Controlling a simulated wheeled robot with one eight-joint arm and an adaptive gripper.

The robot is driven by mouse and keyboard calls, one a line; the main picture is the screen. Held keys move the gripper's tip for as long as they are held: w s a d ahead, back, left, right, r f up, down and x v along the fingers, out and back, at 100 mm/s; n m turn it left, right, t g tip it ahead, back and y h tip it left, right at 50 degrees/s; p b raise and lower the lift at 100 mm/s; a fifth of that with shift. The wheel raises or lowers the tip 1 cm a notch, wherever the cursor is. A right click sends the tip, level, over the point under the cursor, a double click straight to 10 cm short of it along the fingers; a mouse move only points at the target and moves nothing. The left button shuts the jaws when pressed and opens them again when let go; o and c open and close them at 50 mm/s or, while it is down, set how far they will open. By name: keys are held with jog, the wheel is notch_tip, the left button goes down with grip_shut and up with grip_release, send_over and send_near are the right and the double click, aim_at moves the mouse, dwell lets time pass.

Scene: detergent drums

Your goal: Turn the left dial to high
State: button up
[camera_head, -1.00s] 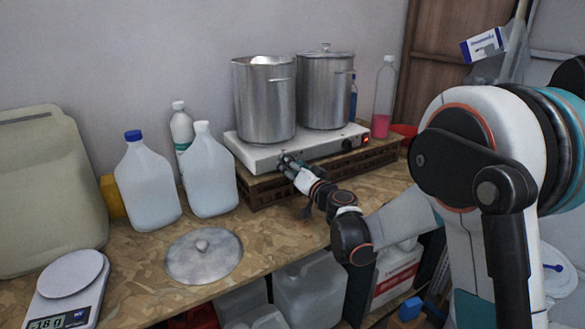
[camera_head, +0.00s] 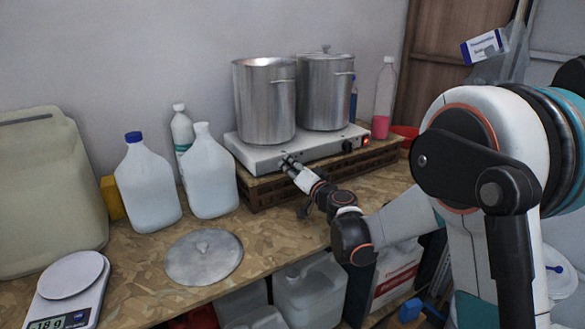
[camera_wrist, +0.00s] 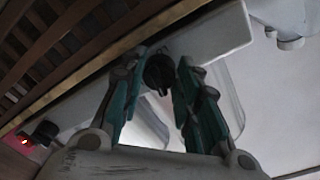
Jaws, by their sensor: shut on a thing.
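The hot plate (camera_head: 255,157) is a white double unit on a wooden crate against the wall. The left dial (camera_wrist: 158,72) is a black knob on its front face, seen between my fingertips in the wrist view. In the head view my gripper hides this dial. My gripper (camera_head: 286,157) is at the left part of the front face, its teal-sided fingers shut on the dial from both sides. It also shows in the wrist view (camera_wrist: 160,80). I cannot read the dial's setting. The right dial (camera_head: 347,146) is black and stands clear of my gripper.
Two steel pots (camera_head: 265,100) (camera_head: 325,92) stand on the hot plate, the right one lidded. A red lamp (camera_head: 366,141) glows at its right end. The slatted crate (camera_head: 262,192) lies under it. White jugs (camera_head: 208,175) stand left; a loose lid (camera_head: 203,257) lies in front.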

jog(key=m, duration=1.1)
jog(key=shift+r+g, duration=0.15)
jog(key=shift+g, duration=0.15)
dwell(0.4)
jog(key=o, duration=1.1)
jog(key=shift+c, duration=0.2)
jog(key=shift+d, duration=0.1)
jog(key=v, duration=1.2)
